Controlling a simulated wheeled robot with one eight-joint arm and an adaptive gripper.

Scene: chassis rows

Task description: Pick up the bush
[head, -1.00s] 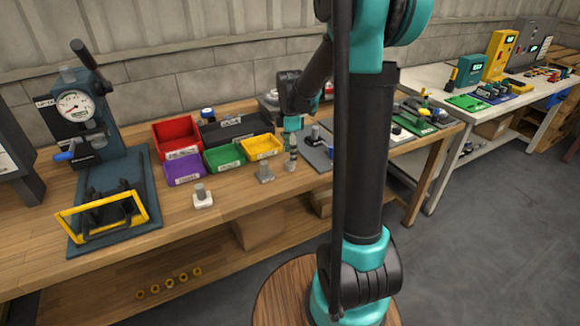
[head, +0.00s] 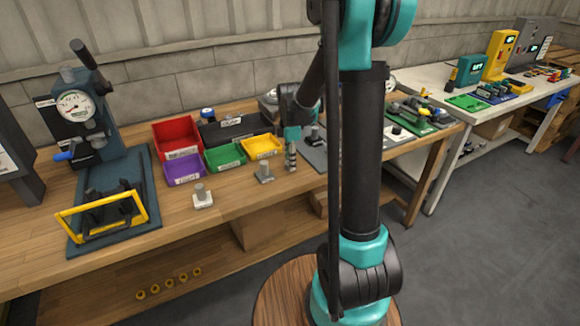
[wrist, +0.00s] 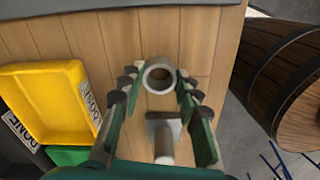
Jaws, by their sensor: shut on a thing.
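The bush (wrist: 159,90) is a short grey hollow ring, seen from above in the wrist view. My gripper (wrist: 160,80) has its two dark-tipped green fingers on either side of it, shut on it. In the head view my gripper (head: 291,150) points down at the bench's front part, right of the yellow bin. The bush is small and hard to separate from the fingers there. It appears to be at or close to the bench top; I cannot tell whether it touches the wood.
A grey post on a square base (head: 264,174) stands close left of my gripper, and a pale one (head: 203,197) stands farther left. Yellow (head: 262,148), green (head: 225,158), purple (head: 184,168) and red bins are behind. A dark plate (head: 314,154) lies to the right.

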